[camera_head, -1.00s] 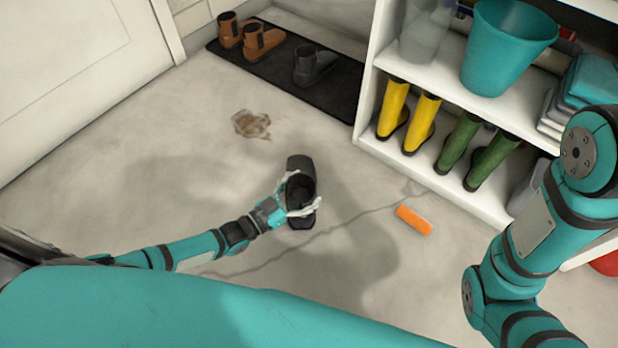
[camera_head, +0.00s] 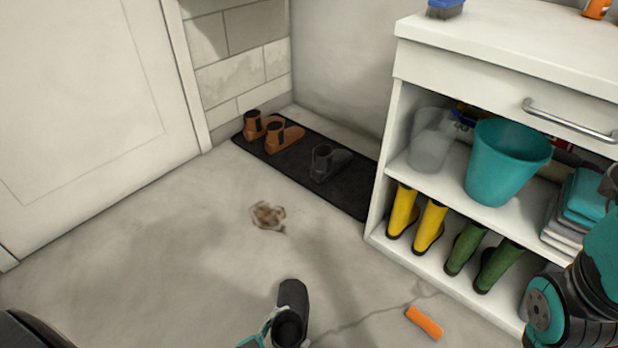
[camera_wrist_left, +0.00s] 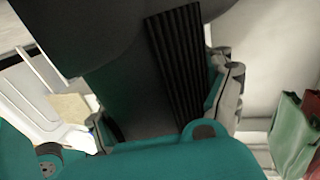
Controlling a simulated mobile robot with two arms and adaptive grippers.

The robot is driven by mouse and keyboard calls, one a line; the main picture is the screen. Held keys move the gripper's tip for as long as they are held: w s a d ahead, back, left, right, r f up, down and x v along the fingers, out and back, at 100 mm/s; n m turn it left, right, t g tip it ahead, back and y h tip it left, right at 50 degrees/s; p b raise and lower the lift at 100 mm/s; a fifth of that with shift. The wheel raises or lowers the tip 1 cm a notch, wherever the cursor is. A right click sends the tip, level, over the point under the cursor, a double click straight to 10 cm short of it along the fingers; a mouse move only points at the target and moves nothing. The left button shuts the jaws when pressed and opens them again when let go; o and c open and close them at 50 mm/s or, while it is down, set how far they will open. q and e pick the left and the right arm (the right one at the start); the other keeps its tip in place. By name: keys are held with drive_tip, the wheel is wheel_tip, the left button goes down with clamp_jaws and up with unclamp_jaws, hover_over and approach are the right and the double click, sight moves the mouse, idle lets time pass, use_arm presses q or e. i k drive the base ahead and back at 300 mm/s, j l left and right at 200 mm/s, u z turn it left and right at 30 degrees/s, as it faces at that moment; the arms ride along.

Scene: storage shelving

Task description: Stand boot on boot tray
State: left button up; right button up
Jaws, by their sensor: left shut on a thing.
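A black ankle boot (camera_head: 292,298) is held low in the head view, over the concrete floor. My left gripper (camera_head: 273,328) is shut on it near its opening; the bottom picture edge cuts off the arm. In the left wrist view the boot (camera_wrist_left: 130,90) fills the middle, with its ribbed side panel, between the fingers of my left gripper (camera_wrist_left: 168,112). The black boot tray (camera_head: 345,196) lies by the back wall. A matching dark boot (camera_head: 328,162) stands on it. My right gripper is out of view.
Brown boots (camera_head: 283,138) stand at the tray's left end; its right end is bare. White shelving (camera_head: 397,150) holds yellow boots (camera_head: 430,225), green boots (camera_head: 497,265) and a teal bucket (camera_head: 508,165). A muddy patch (camera_head: 268,215) and an orange block (camera_head: 424,323) are on the floor.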

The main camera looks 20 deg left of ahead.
sight(306, 161)
drive_tip(key=u, duration=0.8)
